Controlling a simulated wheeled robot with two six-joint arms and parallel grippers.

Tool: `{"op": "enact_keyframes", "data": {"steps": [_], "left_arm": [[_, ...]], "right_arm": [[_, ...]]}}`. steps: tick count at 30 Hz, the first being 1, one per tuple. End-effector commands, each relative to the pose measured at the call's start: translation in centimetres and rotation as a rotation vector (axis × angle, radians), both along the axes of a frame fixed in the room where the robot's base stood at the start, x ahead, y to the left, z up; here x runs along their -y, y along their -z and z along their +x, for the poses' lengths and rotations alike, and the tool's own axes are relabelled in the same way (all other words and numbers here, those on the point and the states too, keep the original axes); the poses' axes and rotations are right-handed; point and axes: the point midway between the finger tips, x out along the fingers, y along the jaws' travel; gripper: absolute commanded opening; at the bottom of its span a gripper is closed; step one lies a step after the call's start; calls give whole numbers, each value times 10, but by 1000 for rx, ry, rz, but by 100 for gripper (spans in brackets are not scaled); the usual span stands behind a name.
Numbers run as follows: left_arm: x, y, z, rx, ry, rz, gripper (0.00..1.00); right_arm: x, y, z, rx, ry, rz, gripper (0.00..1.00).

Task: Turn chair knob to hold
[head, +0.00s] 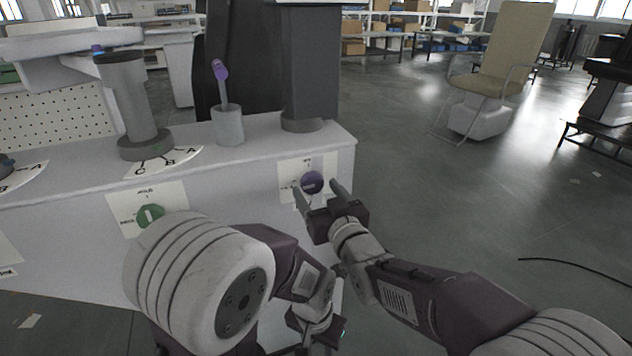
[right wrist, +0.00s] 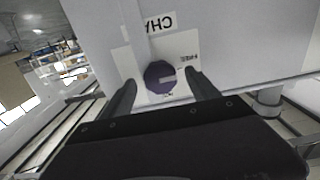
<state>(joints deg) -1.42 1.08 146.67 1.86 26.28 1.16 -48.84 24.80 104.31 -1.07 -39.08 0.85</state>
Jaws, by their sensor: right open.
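The purple chair knob (head: 312,182) sits on a white label plate (head: 290,167) at the right end of the bench front. It also shows in the right wrist view (right wrist: 159,77), where its light mark points right, toward the side marked FREE. Part of an inverted word starting CHA is printed above it there. My right gripper (head: 320,192) is open, with one finger on either side of the knob and a visible gap to each; it also shows in the right wrist view (right wrist: 160,88). My left gripper (head: 312,335) is low at the bottom, and its fingers are unclear.
A green knob (head: 150,215) on its own plate is left of the purple one, partly behind my left arm. A purple-tipped lever (head: 221,85) and dark columns (head: 308,70) stand on the bench top. A beige chair (head: 508,50) stands behind right, with open floor before it.

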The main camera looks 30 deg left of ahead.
Motion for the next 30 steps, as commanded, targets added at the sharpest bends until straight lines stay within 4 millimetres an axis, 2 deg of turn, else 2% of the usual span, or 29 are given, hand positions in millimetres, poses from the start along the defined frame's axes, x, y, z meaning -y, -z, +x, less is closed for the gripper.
{"op": "enact_keyframes", "data": {"steps": [4, 11, 18, 30], "left_arm": [[0, -7, 0, 0, 0, 0, 36], [0, -6, 0, 0, 0, 0, 36], [0, -6, 0, 0, 0, 0, 36], [0, -7, 0, 0, 0, 0, 36]], "right_arm": [[-9, 0, 8, 0, 0, 0, 70], [-10, 0, 9, 1, 0, 1, 70], [-10, 0, 8, 1, 0, 1, 8], [-10, 0, 8, -74, 0, 63, 8]]}}
